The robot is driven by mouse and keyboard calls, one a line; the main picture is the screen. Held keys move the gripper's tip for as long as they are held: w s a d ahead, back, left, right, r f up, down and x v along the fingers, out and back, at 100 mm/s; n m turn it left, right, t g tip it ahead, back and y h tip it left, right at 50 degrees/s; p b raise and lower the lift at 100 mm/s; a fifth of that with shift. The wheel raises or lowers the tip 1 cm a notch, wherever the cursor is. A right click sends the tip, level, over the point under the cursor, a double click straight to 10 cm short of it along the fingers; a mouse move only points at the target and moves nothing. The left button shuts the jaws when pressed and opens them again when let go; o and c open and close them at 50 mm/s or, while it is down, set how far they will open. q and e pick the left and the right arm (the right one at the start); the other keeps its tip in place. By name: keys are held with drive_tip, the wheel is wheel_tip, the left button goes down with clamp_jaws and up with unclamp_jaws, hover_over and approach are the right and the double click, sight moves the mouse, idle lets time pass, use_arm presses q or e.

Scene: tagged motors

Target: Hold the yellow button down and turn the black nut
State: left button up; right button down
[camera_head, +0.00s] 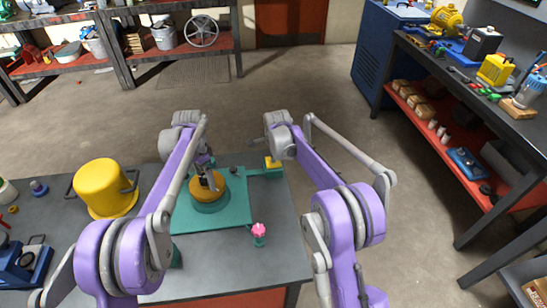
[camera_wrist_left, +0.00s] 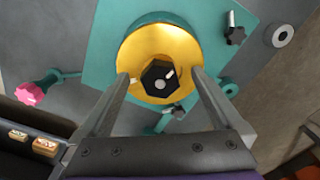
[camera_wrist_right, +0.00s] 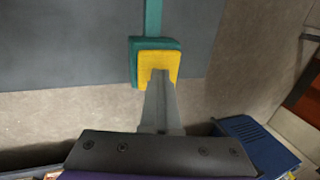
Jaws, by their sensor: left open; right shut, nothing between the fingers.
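The black hex nut (camera_wrist_left: 158,78) sits at the centre of a round yellow disc (camera_wrist_left: 160,43) on a teal plate (camera_head: 215,233). My left gripper (camera_wrist_left: 160,76) is open, its two fingers standing on either side of the nut with gaps. In the head view, my left gripper (camera_head: 207,174) hangs over the disc and partly hides the nut. The square yellow button (camera_wrist_right: 158,61) is on a teal block (camera_wrist_right: 134,62) at the end of a teal arm. My right gripper (camera_wrist_right: 160,74) is shut and empty, its tips over the button's middle; I cannot tell whether they press it.
A pink-topped knob (camera_head: 259,231) stands at the plate's front right. A yellow bucket-like container (camera_head: 104,188) stands left on the grey table. A blue device (camera_head: 22,264) is at the far left. A workbench (camera_head: 462,84) with motors is at the right, beyond open floor.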

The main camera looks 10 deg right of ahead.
use_arm(q)
drive_tip(key=m, duration=1.2)
drive_tip(key=shift+r, duration=0.15)
